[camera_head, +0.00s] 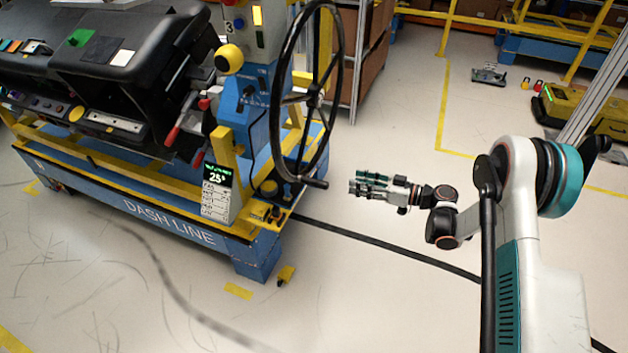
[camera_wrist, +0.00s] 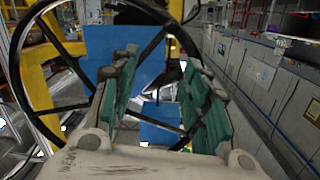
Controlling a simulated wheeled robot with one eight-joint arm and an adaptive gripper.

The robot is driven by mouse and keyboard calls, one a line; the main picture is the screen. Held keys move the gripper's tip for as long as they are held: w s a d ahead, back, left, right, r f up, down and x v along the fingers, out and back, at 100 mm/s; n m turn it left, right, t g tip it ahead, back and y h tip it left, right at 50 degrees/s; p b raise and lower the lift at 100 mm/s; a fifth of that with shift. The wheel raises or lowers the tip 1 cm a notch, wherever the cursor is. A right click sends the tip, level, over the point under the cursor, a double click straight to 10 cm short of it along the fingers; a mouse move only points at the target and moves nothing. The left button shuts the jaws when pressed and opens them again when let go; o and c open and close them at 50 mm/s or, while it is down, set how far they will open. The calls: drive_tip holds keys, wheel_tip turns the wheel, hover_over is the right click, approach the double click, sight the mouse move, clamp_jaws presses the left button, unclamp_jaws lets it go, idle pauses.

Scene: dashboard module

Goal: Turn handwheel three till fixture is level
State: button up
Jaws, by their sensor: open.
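The large black handwheel (camera_head: 338,70) stands upright at the right end of the blue and yellow dash line fixture (camera_head: 180,215). A "3" shows on the grey control box (camera_head: 230,12) beside it. A crank handle (camera_head: 316,183) sticks out at the wheel's lower edge. A small display (camera_head: 217,178) reads about 25°. The dark dashboard module (camera_head: 135,45) sits tilted on the fixture. My gripper (camera_head: 355,182) is open and empty, right of the handle and apart from it. In the wrist view, the wheel rim (camera_wrist: 14,70) shows beyond my open fingers (camera_wrist: 158,62); the handle is not clear there.
A yellow ball knob (camera_head: 229,59) and red-handled levers (camera_head: 172,135) are left of the wheel. A dark cable (camera_head: 400,254) crosses the floor below my gripper. A shelf rack (camera_head: 365,60) stands behind the wheel. The floor around my gripper is otherwise mostly clear.

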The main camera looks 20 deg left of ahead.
sight(315, 183)
wheel_tip(315, 183, down, 5)
drive_tip(key=s+a+n+y, duration=0.1)
drive_tip(key=a+n+y, duration=0.1)
drive_tip(key=shift+g, duration=0.4)
drive_tip(key=a+b, duration=0.1)
drive_tip(key=a, duration=0.3)
drive_tip(key=a+b, duration=0.1)
drive_tip(key=a, duration=0.3)
drive_tip(key=w+a+b, duration=0.1)
drive_tip(key=a+b, duration=0.1)
drive_tip(key=a, duration=0.2)
drive_tip(key=shift+a+r, duration=0.25)
drive_tip(key=shift+a, duration=0.15)
clamp_jaws()
